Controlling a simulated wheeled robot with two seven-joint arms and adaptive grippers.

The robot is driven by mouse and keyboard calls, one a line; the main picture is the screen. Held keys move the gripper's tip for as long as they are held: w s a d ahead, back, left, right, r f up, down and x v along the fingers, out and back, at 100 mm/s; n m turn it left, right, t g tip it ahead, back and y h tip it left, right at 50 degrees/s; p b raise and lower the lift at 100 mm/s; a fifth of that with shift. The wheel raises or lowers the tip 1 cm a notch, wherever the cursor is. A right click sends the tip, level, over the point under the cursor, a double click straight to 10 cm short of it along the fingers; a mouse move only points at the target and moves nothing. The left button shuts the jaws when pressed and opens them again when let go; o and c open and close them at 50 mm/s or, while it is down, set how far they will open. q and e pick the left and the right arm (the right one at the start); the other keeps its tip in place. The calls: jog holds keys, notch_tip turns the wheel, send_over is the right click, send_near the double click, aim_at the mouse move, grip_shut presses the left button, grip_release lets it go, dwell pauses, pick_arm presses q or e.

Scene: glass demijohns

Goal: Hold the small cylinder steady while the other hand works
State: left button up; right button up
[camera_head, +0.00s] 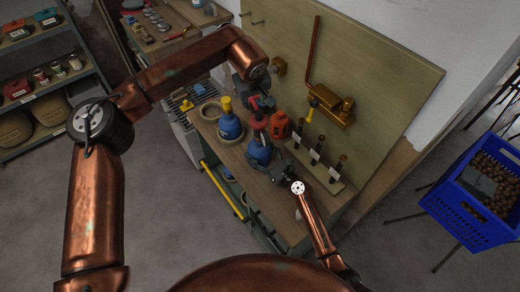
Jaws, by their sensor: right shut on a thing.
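A small blue cylinder (259,152) stands on the wooden bench top (262,184), with dark and red parts (259,121) above it. My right gripper (272,165) is low beside it and shut on the blue cylinder; the fingers are small and partly hidden. My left gripper (260,105) is above the blue cylinder, close to the red part. I cannot tell whether its jaws are open or whether it holds that part. Another blue cylinder (230,127) with a yellow top stands to the left. An orange-red cylinder (279,125) stands just behind to the right.
A tan back panel (370,75) rises behind the bench, with a brass fitting and copper pipe (333,105) on it. A rack with dark slim items (316,155) stands at the bench's right. A beige ring (210,111) lies at left. A blue crate (470,212) is far right.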

aim_at(256, 107)
pick_arm(q)
jog(key=shift+x, duration=2.3)
jog(key=shift+c, duration=0.6)
grip_shut()
jog(key=shift+r, duration=0.1)
